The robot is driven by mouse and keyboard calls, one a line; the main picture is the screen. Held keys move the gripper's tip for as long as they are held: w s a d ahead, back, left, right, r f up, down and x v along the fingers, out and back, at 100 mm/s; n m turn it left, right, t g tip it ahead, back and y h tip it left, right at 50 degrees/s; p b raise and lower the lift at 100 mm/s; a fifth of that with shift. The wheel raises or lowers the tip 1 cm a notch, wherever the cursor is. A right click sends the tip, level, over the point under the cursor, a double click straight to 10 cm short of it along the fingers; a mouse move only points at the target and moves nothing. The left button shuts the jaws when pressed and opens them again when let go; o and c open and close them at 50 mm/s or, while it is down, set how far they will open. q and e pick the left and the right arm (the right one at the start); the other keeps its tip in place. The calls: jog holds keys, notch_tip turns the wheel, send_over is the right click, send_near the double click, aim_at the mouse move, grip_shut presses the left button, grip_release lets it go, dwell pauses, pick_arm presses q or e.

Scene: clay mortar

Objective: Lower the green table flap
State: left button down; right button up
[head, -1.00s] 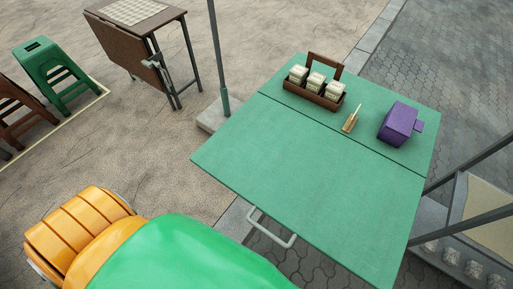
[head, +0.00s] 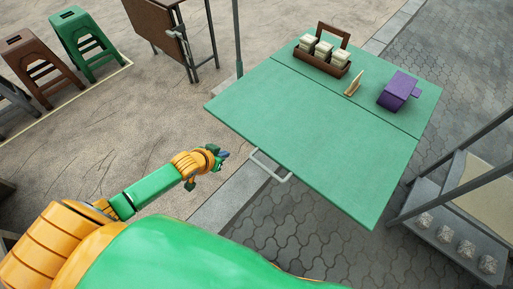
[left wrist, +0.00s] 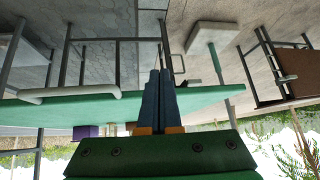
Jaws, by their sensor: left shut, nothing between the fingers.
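The green table flap (head: 318,140) is level with the fixed part of the green table (head: 350,88), with a dark seam between them. A pale bar handle (head: 268,166) sticks out from the flap's near left edge. My left gripper (head: 223,155) is shut and empty, just left of the handle and apart from it. In the left wrist view, which looks upside down, my shut fingers (left wrist: 161,90) show in front of the flap's edge, with the handle (left wrist: 70,93) to their left. My right gripper is not in view.
On the fixed part stand a brown caddy (head: 321,57) with pale packs, a small wooden item (head: 354,84) and a purple box (head: 398,91). A grey pole (head: 237,40) rises behind the table's left corner. Stools and a folded brown table (head: 160,30) stand at upper left.

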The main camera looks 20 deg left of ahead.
pick_arm(q)
jog(key=d+r+m+h+b, duration=0.1)
jog(key=d+r, duration=0.3)
jog(key=r, duration=0.2)
jog(key=d+r+m+h, duration=0.1)
jog(key=d+r, duration=0.2)
jog(key=r, duration=0.4)
jog(key=b, duration=0.2)
send_over(263, 146)
jog(key=s, duration=0.2)
notch_tip(263, 146, down, 8)
jog(key=shift+s+a+f, duration=0.15)
jog(key=shift+a+f, duration=0.1)
jog(key=shift+f, duration=0.3)
jog(key=shift+s+a+f, duration=0.1)
jog(key=shift+a+f, duration=0.1)
jog(key=shift+f, duration=0.35)
jog(key=shift+f+b, duration=0.3)
jog(key=shift+f, duration=0.25)
